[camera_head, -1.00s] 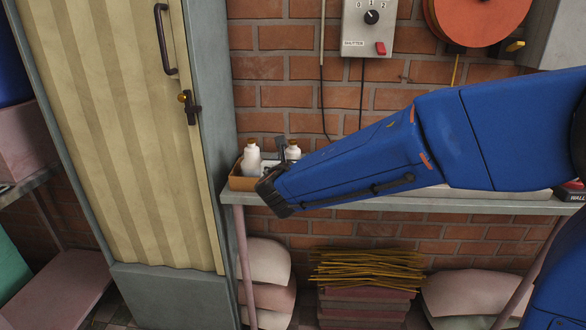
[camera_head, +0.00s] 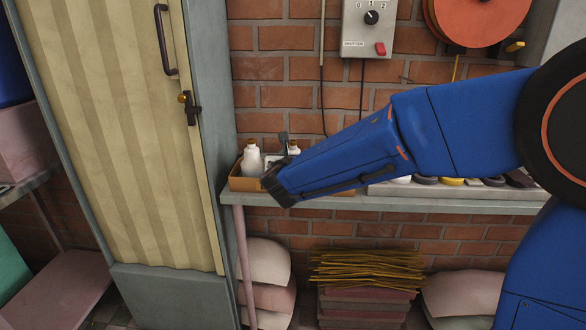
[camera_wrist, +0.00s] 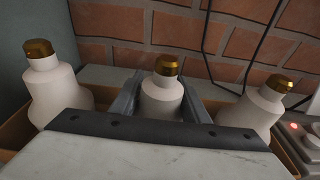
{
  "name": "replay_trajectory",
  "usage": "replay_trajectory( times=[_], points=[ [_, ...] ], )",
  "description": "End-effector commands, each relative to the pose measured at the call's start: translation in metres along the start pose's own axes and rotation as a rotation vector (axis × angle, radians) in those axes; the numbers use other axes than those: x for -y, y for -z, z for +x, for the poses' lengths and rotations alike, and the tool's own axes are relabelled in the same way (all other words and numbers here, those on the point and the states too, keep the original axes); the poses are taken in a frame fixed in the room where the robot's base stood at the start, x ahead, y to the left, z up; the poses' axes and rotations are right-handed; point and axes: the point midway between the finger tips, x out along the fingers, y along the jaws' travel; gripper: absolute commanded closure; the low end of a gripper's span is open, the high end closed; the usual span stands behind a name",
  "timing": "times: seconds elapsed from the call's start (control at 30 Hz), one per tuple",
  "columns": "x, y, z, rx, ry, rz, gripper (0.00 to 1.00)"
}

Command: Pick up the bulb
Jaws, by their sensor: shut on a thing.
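Three white bulbs with brass caps stand in a shallow orange-brown box (camera_head: 236,183) at the left end of the wall shelf. In the wrist view my gripper (camera_wrist: 160,98) has its two grey fingers shut on the middle bulb (camera_wrist: 162,88), one finger on each side of its body, cap up. The left bulb (camera_wrist: 52,84) leans outward in the picture, as does the right bulb (camera_wrist: 255,104); both are outside the fingers. In the head view the left bulb (camera_head: 252,157) shows clearly, while my arm hides most of the rest.
The shelf (camera_head: 450,204) runs along the brick wall and carries a tray with round pieces (camera_head: 452,181). A grey switch box (camera_head: 368,27) and hanging cables are above. A tan folding door (camera_head: 110,130) stands left. Sticks and stacked sacks lie below the shelf.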

Motion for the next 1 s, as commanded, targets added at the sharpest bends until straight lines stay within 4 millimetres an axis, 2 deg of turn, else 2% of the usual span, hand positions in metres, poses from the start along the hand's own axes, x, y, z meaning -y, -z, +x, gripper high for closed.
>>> replay_trajectory(
  times=[0.23, 0.27, 0.3, 0.7, 0.83, 1.0],
  points=[
    [0.000, -0.003, -0.001, -0.002, 0.000, 0.000, 0.75],
    [0.000, -0.006, -0.001, -0.002, 0.000, 0.001, 0.80],
    [0.000, -0.011, -0.002, -0.001, -0.001, 0.002, 0.86],
    [0.000, -0.078, -0.016, 0.000, 0.000, 0.002, 0.86],
    [0.000, -0.091, -0.018, -0.001, 0.001, 0.002, 0.86],
    [0.000, -0.098, -0.020, -0.001, 0.000, 0.000, 0.86]
  ],
)
